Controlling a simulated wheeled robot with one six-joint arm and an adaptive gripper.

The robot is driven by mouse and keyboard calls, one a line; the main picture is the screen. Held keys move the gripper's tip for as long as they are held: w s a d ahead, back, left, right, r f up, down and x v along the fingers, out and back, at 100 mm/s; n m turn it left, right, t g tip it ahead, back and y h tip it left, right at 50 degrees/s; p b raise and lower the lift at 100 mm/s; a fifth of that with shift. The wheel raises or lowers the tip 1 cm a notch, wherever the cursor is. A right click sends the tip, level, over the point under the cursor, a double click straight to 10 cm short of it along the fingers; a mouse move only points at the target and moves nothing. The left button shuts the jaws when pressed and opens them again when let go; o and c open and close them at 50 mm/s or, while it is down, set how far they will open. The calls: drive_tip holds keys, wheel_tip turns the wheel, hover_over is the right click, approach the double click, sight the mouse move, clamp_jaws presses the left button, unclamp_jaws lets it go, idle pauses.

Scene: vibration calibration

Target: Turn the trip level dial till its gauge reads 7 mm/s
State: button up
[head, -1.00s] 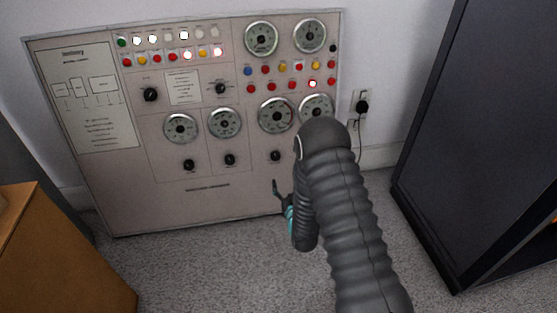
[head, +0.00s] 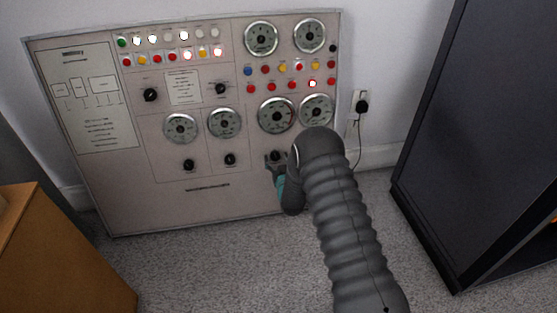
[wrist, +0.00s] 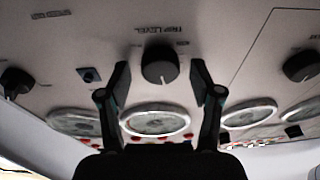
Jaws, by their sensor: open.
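The trip level dial (wrist: 160,66) is a black round knob on the grey panel, under its printed label in the wrist view. In the head view it is the dark knob (head: 275,155) in the lower row, partly covered by my gripper (head: 275,163). In the wrist view my gripper (wrist: 160,76) is open, with one finger on each side of the dial and gaps between. I cannot tell how deep the fingertips reach. The round gauge (wrist: 156,121) beside the dial shows in the wrist view and above it in the head view (head: 277,115); its reading is too small to tell.
Other black knobs (wrist: 301,66) (head: 230,159) sit to either side. Lit buttons (head: 187,55) and more gauges (head: 261,38) fill the upper panel. A dark cabinet (head: 445,130) stands right, a wooden box (head: 60,250) left. Carpet (head: 210,260) lies clear before the panel.

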drive_tip(key=c, duration=1.1)
drive_tip(key=shift+d, duration=0.1)
drive_tip(key=shift+c, duration=0.2)
drive_tip(key=shift+b, duration=0.3)
drive_tip(key=shift+m+b, duration=0.3)
drive_tip(key=m+h+b, duration=0.1)
drive_tip(key=m+b, duration=0.2)
drive_tip(key=b, duration=0.1)
drive_tip(key=shift+f, duration=0.15)
drive_tip(key=shift+m+b, duration=0.75)
drive_tip(key=shift+m, duration=0.05)
drive_tip(key=shift+w+r+m+h+b, duration=0.1)
drive_tip(key=shift+r+m+h+b, duration=0.15)
drive_tip(key=shift+m, duration=0.4)
drive_tip(key=shift+m+h+b, duration=0.1)
drive_tip(key=shift+m+h, duration=0.25)
drive_tip(key=shift+m, duration=0.3)
